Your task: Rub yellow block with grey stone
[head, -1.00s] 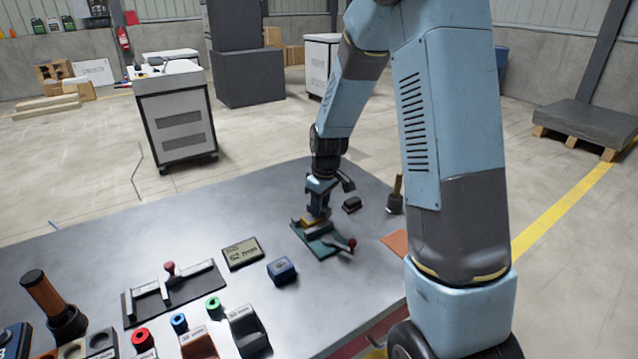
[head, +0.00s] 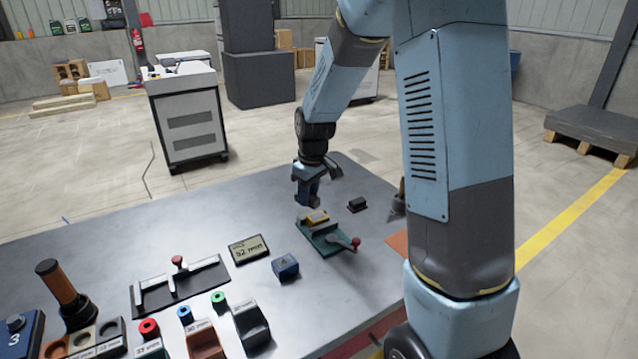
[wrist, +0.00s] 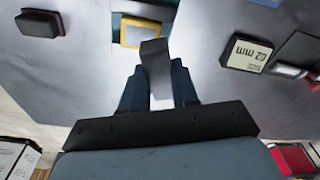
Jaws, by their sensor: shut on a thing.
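The yellow block (head: 318,218) sits in a green clamp fixture (head: 326,243) with a red-knobbed lever (head: 356,243). It also shows in the wrist view (wrist: 130,38), partly hidden behind what I hold. My gripper (head: 307,199) hangs above and slightly left of the block, apart from it. In the wrist view my gripper (wrist: 157,88) is shut on the grey stone (wrist: 155,62), a dark grey slab that sticks out past the fingertips. In the head view the stone is hard to make out.
A small black block (head: 357,204) lies right of the fixture. Left of it are a size plate (head: 249,249), a blue block (head: 286,267) and a black fixture (head: 180,285). Several coloured rings and holders stand at the front. The table's back left is clear.

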